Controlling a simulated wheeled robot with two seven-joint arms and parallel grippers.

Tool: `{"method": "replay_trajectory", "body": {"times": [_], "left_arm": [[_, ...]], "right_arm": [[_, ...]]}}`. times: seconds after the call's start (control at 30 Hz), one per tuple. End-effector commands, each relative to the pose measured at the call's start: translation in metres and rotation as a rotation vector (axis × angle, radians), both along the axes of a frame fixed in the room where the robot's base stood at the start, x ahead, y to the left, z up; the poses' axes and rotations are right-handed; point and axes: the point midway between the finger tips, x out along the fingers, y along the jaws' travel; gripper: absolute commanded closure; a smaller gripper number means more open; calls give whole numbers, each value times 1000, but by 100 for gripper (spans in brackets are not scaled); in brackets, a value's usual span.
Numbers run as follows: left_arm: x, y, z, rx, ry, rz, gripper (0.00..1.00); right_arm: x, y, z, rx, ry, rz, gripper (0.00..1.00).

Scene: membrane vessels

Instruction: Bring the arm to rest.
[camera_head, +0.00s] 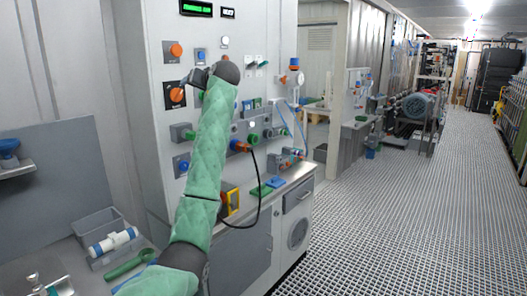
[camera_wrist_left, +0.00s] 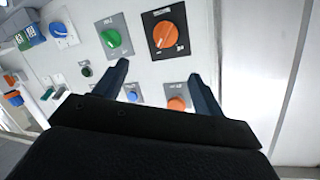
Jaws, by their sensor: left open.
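My left arm, in a green sleeve, reaches up from the bottom of the head view to the control panel (camera_head: 270,50). My left gripper (camera_head: 192,80) is in front of the panel, near an orange knob on a black plate (camera_head: 176,95). In the left wrist view the two dark fingers of the left gripper (camera_wrist_left: 158,85) stand wide apart with nothing between them but panel face. The orange knob (camera_wrist_left: 165,34) shows beyond the fingertips, apart from them. My right gripper is in neither view.
The panel carries a green knob (camera_wrist_left: 112,38), a blue button (camera_wrist_left: 132,96) and other fittings. A black cable (camera_head: 258,190) hangs from an orange connector below. A grey bin (camera_head: 98,222) and a white and blue cylinder (camera_head: 113,241) are at lower left. The grated floor (camera_head: 400,220) is clear.

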Motion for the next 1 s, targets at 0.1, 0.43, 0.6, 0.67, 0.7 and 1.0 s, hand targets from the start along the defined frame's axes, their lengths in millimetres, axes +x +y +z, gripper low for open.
{"method": "replay_trajectory", "body": {"times": [0.1,0.43,0.6,0.67,0.7,1.0], "left_arm": [[-26,-8,23,-65,-44,-66,30],[-90,-36,-18,-209,-56,-273,30],[-123,-49,-72,-262,-20,-368,30],[-135,-53,-92,-279,-6,-397,30],[-143,-55,-106,-289,6,-417,30],[-204,-71,-210,-357,101,-528,30]], "right_arm": [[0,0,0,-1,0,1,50],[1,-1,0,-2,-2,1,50],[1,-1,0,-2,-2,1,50],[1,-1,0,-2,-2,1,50],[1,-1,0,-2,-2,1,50],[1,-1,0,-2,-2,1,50]]}}
